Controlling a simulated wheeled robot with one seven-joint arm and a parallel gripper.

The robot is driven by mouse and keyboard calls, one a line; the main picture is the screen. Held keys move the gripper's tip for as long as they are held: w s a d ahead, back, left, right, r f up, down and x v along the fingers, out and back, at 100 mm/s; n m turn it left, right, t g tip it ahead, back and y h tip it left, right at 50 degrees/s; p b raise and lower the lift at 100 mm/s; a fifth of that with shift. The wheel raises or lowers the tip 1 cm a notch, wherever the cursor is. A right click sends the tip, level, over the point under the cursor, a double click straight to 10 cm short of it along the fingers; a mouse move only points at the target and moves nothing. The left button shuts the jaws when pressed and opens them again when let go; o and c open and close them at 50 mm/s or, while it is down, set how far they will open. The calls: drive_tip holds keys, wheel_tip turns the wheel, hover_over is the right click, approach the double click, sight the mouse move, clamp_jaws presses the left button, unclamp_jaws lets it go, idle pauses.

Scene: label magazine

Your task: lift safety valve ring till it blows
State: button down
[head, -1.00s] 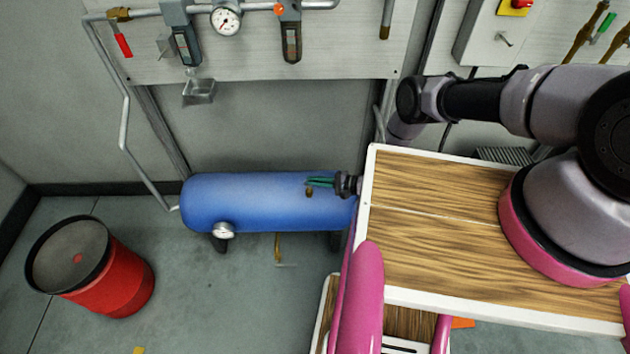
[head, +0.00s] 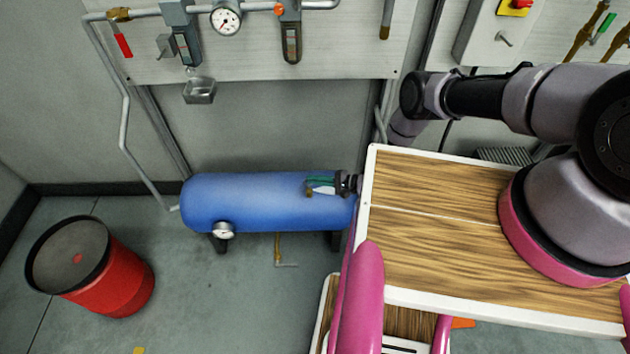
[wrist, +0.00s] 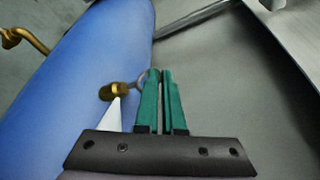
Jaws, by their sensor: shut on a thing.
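The brass safety valve (wrist: 120,90) sticks out of the side of the blue tank (head: 255,201). In the wrist view its small grey pull ring (wrist: 141,79) reaches to my green fingertips (wrist: 160,74). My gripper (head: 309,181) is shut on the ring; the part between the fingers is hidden. A white cone-shaped jet (wrist: 114,115) spreads from the valve toward my gripper's body. It also shows as a small white patch below my fingers in the head view (head: 324,190). The valve (head: 309,191) is tiny there.
A red drum (head: 112,283) stands on the floor at left. A pressure gauge (head: 223,231) sits on the tank's front and a brass drain pipe (head: 278,250) hangs below. The wall panel (head: 340,60) carries pipework and another gauge (head: 226,19).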

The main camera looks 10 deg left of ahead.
drive_tip(key=shift+r, duration=0.35)
drive_tip(key=c, duration=1)
unclamp_jaws()
drive_tip(key=shift+d, duration=0.1)
drive_tip(key=v, duration=1)
drive_tip(key=shift+d, duration=0.35)
drive_tip(key=shift+r, duration=0.15)
